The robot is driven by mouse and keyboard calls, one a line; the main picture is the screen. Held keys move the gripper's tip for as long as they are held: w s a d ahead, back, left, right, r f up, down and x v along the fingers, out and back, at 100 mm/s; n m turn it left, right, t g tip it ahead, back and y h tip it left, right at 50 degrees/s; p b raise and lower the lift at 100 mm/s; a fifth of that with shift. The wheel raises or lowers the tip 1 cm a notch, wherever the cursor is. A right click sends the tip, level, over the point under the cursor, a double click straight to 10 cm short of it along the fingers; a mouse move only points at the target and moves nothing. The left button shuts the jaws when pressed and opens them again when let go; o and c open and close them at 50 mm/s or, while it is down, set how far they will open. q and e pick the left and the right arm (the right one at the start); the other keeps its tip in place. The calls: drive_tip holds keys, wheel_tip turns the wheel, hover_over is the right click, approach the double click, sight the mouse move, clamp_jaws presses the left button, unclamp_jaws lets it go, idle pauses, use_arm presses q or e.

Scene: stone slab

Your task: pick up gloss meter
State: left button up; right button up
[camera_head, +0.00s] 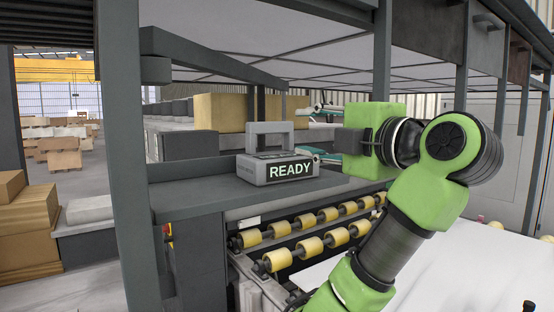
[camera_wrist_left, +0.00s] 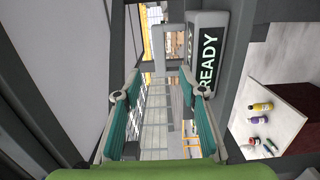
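The gloss meter (camera_head: 278,172) is a grey box with a lit READY display and a raised loop handle. It stands upright on a dark grey ledge (camera_head: 195,192) in the head view. In the left wrist view the gloss meter (camera_wrist_left: 208,55) is at the top, with its handle ahead of the fingertips. My left gripper (camera_head: 318,131) is open and empty, to the right of the handle in the head view and apart from it. In the left wrist view its teal-padded fingers (camera_wrist_left: 162,92) are spread wide. My right gripper is not in view.
Yellow rollers (camera_head: 308,247) run below the ledge. A dark post (camera_head: 125,150) rises at left, and a yellow block (camera_head: 220,112) lies behind the meter. A pale slab (camera_head: 470,262) is at lower right. Small bottles (camera_wrist_left: 258,120) show in the left wrist view.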

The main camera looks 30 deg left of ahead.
sight(278, 127)
use_arm(q)
drive_tip(key=p+x, duration=0.2)
drive_tip(key=x, duration=0.6)
drive_tip(key=shift+p, duration=0.4)
drive_tip(key=shift+w+a+r, duration=0.1)
drive_tip(key=shift+w+r, duration=0.05)
drive_tip(key=p+x, duration=0.4)
drive_tip(key=shift+w+a, duration=0.15)
drive_tip(key=shift+w, duration=0.4)
drive_tip(key=shift+a, duration=0.1)
drive_tip(key=shift+w+d, duration=0.1)
drive_tip(key=shift+d, duration=0.15)
drive_tip(key=c, duration=1.1)
